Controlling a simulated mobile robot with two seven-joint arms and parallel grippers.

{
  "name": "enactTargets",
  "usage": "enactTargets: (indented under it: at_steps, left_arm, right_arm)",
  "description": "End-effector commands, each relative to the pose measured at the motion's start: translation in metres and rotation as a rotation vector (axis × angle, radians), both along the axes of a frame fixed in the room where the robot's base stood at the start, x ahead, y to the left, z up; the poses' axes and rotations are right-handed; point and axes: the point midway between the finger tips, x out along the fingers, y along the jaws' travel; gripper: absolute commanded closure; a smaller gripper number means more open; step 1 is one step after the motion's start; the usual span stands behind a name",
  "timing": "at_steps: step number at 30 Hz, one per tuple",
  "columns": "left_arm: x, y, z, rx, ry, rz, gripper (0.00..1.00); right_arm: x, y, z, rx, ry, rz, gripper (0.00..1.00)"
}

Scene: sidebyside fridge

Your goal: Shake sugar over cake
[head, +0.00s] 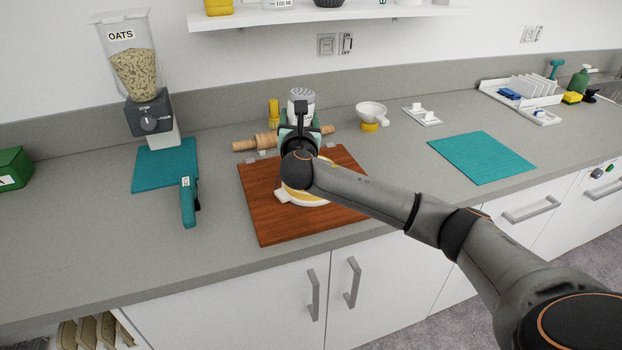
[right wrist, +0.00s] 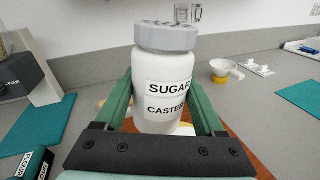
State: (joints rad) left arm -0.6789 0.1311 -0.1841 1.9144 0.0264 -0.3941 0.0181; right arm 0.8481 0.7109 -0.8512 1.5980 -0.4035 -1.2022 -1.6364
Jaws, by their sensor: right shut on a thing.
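The sugar shaker is a white jar with a grey perforated lid (head: 301,94). In the right wrist view the sugar shaker (right wrist: 166,85) is upright, its label reading SUGAR CASTER. My right gripper (right wrist: 168,112) is shut on it, a green finger on each side; in the head view the gripper (head: 300,128) is over the back of the board. The cake (head: 303,196), pale with a yellow top, is on the brown wooden board (head: 270,215), largely hidden by my right arm. The jar's base is hidden in the head view. My left gripper is out of view.
A rolling pin (head: 246,144) lies behind the board. A funnel (head: 371,113) and a white switch-like plate (head: 422,116) are to the right. A teal mat (head: 481,157) lies bare.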

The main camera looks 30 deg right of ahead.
Motion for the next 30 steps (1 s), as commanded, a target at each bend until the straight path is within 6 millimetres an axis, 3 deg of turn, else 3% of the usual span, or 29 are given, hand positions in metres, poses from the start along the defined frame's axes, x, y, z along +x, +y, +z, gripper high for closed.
enactTargets:
  at_steps: [3,11,22,30]
  left_arm:
    - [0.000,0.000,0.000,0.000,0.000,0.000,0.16]
    - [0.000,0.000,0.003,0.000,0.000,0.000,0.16]
    - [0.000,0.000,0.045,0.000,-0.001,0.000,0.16]
    - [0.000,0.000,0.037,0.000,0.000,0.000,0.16]
  right_arm:
    - [0.000,-0.002,0.006,-0.164,0.037,0.000,0.97]
    - [0.000,-0.001,0.008,-0.159,0.037,0.002,0.97]
    - [0.000,-0.001,0.053,-0.154,0.035,0.003,0.97]
    - [0.000,-0.001,0.066,-0.156,0.036,0.003,0.97]
